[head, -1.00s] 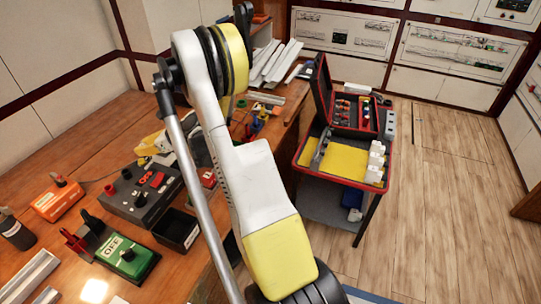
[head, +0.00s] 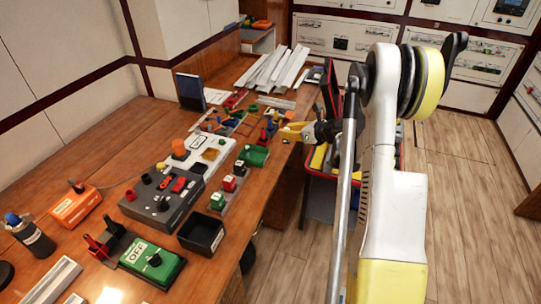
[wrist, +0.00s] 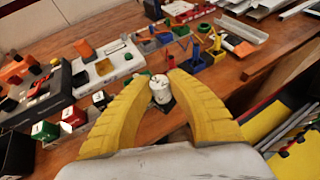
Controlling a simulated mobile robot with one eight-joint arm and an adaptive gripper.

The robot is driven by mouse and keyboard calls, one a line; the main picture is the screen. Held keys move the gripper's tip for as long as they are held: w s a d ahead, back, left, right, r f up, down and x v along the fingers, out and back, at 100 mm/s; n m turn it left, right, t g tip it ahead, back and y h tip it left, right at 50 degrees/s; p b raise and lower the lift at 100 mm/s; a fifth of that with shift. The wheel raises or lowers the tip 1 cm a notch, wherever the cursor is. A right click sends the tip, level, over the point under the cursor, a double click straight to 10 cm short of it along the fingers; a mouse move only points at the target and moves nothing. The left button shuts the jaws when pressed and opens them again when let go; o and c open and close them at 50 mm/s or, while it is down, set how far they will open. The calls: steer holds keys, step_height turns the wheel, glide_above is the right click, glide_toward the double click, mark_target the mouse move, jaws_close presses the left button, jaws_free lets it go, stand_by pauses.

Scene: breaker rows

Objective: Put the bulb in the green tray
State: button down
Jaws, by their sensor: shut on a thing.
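My gripper (wrist: 163,80) has its yellow fingers closed around a small white cylindrical piece, seemingly the bulb (wrist: 159,90), held between the fingertips in the wrist view. A green block-like piece (head: 254,155) sits on the bench just left of and below the gripper. I cannot tell whether it is the green tray. In the wrist view dark green shows just behind the bulb, partly hidden by it and the fingers.
Small coloured bins, including a blue one (wrist: 211,56), stand beyond the gripper. A grey control box (head: 163,197), a black open box (head: 202,233) and a green OFF switch (head: 152,262) occupy the near bench. A cart with a yellow surface (wrist: 262,115) stands at the right.

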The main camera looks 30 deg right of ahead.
steer(key=w+a+f+b, duration=0.1)
steer(key=w+a+f, duration=0.1)
steer(key=w+a+f+b, duration=0.1)
steer(key=w+a+f, duration=0.1)
steer(key=w+a, duration=0.1)
steer(key=w+a+f+b, duration=0.2)
steer(key=a, duration=0.1)
steer(key=shift+w+f, duration=0.35)
steer(key=shift+f, duration=0.05)
step_height(320, 180, down, 4)
steer(key=b, duration=0.2)
steer(key=shift+b, duration=0.3)
steer(key=c, duration=1.3)
jaws_free()
steer(key=shift+f, duration=0.1)
steer(key=shift+c, duration=0.2)
